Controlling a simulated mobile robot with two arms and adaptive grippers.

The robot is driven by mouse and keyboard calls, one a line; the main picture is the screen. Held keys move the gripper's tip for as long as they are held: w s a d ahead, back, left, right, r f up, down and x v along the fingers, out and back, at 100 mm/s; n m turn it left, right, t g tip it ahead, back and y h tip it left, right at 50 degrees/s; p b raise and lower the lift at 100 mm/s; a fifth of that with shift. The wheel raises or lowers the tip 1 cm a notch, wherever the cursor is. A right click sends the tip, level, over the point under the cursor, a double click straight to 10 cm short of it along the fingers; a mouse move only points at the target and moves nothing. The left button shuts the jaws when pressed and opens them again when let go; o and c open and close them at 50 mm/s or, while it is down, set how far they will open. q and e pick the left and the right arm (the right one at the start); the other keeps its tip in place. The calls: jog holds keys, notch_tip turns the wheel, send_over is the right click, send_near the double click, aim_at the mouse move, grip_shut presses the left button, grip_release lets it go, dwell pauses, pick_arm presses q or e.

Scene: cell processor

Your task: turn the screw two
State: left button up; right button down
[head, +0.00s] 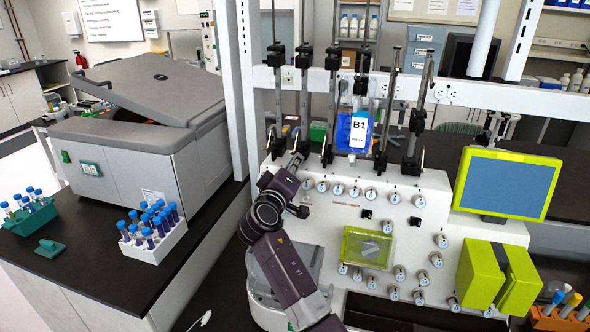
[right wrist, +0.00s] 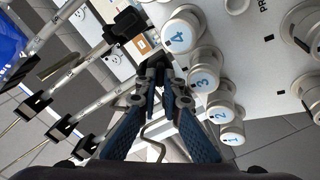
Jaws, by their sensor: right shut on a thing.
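My right gripper (head: 294,160) reaches up to the row of metal rods on the white machine. It is at the lower end of the second rod from the left (head: 304,100), by that rod's black clamp. In the right wrist view the fingers (right wrist: 155,68) are closed together on a small dark piece, which I take to be screw two; the fingertips largely hide it. Another black clamp knob (right wrist: 128,22) shows beyond the fingertips. My left gripper is not in view.
Numbered white knobs (right wrist: 203,83) sit close to the right of the fingers. A blue bag with a B1 label (head: 359,130) hangs right of the gripper. A green-framed screen (head: 507,183) is at the right. A white tube rack (head: 152,249) stands on the left bench.

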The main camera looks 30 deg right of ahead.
jog(key=m+b, duration=0.2)
jog(key=b, duration=0.2)
jog(key=m+b, duration=0.3)
jog(key=b, duration=0.2)
jog(key=m+b, duration=0.3)
jog(key=b, duration=0.1)
jog(key=shift+f+b, duration=0.25)
jog(key=shift+b, duration=0.1)
jog(key=shift+s+r+m+b, duration=0.1)
jog(key=shift+r+m+b, duration=0.15)
jog(key=shift+m+b, duration=1.1)
jog(key=shift+r, duration=0.1)
jog(key=c, duration=2.4)
grip_release()
notch_tip(320, 180, up, 10)
